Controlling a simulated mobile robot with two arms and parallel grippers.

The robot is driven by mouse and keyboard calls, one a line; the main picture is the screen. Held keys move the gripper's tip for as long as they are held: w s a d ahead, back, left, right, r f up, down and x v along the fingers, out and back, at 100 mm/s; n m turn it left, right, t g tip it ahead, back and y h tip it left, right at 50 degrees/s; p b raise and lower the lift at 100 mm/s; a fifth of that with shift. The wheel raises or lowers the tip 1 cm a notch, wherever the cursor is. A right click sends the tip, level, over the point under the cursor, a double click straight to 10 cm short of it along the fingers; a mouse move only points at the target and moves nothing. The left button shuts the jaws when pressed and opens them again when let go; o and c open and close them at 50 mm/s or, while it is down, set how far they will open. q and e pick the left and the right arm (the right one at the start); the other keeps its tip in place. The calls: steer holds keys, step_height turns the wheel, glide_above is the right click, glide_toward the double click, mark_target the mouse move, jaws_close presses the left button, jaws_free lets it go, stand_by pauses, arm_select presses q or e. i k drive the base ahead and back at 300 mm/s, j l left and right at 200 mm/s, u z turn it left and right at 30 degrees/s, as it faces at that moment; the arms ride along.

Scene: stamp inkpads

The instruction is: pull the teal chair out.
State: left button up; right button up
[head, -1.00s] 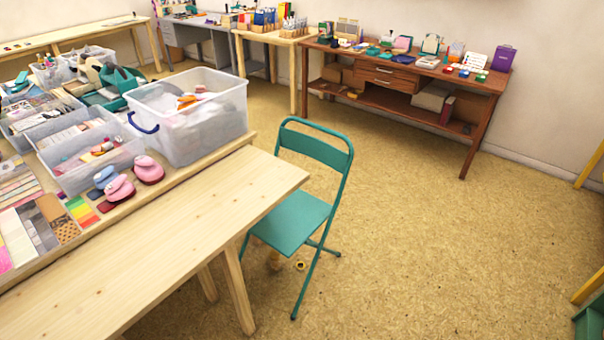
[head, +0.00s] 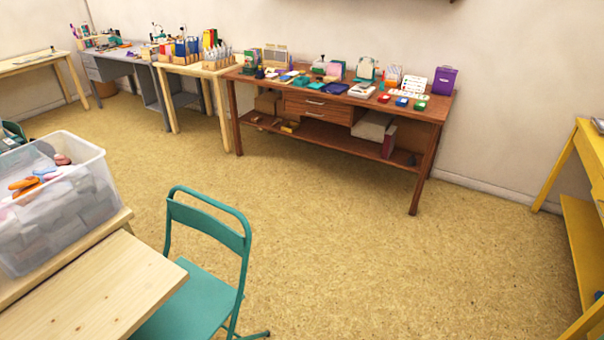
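The teal chair (head: 191,300) stands upright at the lower left of the head view, at the right end of the light wooden table (head: 103,290). Its curved backrest (head: 210,213) faces right, and the front of its seat is hidden by the table's corner. The lower parts of its legs are mostly cut off by the bottom edge of the picture. Neither of my grippers shows in the head view.
A clear plastic bin (head: 62,212) sits on the table at left. A dark wooden bench (head: 335,109) with stamps and inkpads stands along the back wall. A yellow shelf (head: 570,165) is at the right edge. The floor (head: 370,270) between chair, bench and shelf is bare.

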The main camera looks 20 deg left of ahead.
mark_target(201, 306)
steer(key=i+l, duration=0.1)
steer(key=i, duration=0.6)
steer(key=i+l+u, duration=0.1)
steer(key=i, duration=0.55)
